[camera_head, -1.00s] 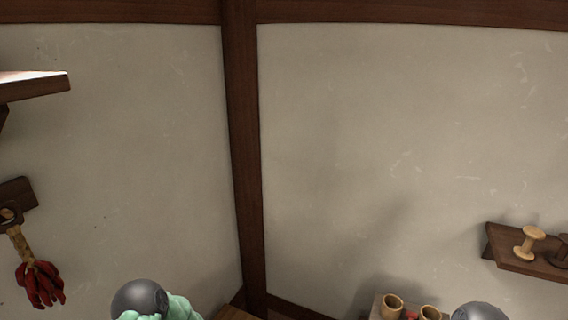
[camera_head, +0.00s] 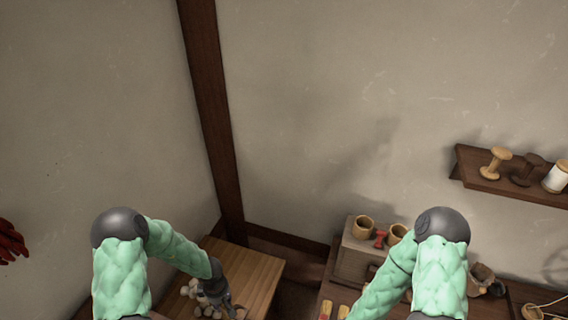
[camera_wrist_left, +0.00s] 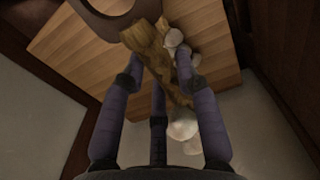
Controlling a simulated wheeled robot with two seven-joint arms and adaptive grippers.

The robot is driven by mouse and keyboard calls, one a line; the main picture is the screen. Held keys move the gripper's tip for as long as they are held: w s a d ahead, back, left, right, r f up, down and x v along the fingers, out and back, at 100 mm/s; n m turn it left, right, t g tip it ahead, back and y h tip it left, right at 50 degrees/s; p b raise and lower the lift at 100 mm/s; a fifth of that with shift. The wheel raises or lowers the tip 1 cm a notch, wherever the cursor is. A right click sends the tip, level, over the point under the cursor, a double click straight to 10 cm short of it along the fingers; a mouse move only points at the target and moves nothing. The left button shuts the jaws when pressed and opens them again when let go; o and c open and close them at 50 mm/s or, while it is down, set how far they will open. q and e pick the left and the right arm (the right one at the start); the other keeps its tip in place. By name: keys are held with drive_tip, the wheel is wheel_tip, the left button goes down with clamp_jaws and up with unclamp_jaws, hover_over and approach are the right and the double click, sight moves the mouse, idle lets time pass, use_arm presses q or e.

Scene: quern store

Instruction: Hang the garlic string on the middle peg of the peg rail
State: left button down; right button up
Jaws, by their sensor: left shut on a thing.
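The garlic string has a tan braid, white bulbs (camera_head: 190,290) and a dark ring. In the left wrist view its braid (camera_wrist_left: 155,55) runs between my fingers, with the ring at the top and bulbs beside and below the braid. My left gripper (camera_head: 228,300) is shut on the garlic string, over a wooden table (camera_head: 255,275); I cannot tell whether the bulbs still touch it. The peg rail is outside the current views. My right arm shows, but its gripper is below the frame.
Red peppers (camera_head: 10,243) hang at the left edge. A wall shelf (camera_head: 510,188) on the right holds spools. Below it, a workbench holds a box (camera_head: 358,245) with wooden cups and other small things. A dark corner post (camera_head: 208,90) divides the bare walls.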

use_arm(q)
drive_tip(key=w+d+r+m+b, duration=0.1)
drive_tip(key=d+r+m+b, duration=0.2)
drive_tip(key=r+m+b, duration=0.5)
drive_tip(key=shift+d+m+b, duration=0.3)
drive_tip(key=shift+m+b, duration=1.5)
drive_tip(key=shift+m, duration=0.8)
